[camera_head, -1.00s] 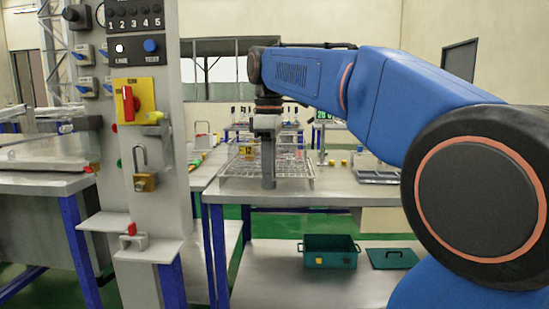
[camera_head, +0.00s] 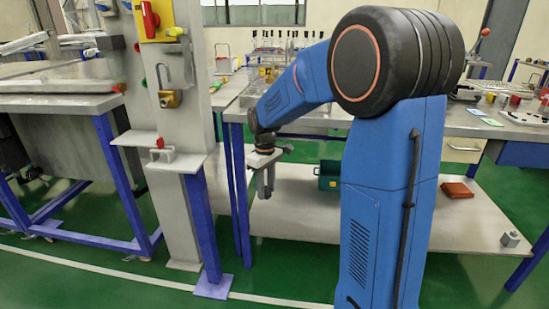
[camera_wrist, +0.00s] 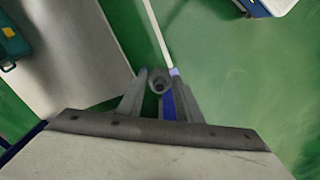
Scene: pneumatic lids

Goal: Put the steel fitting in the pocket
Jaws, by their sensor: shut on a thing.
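My gripper (camera_head: 265,193) points down in front of the workbench, below its top and near the lower shelf's left end. In the wrist view my gripper (camera_wrist: 158,98) is shut on a small grey round fitting (camera_wrist: 158,80) with a dark hole in its end. The fitting is too small to make out in the head view. Green floor and the edge of the grey shelf lie beneath it in the wrist view. I cannot make out the pocket in either view.
A grey post with a padlock (camera_head: 169,98) stands left of my gripper. A teal bin (camera_head: 328,181) on the lower shelf (camera_head: 300,215) is partly behind my arm. A brown-red box (camera_head: 457,189) and small grey block (camera_head: 510,239) lie right. Floor in front is open.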

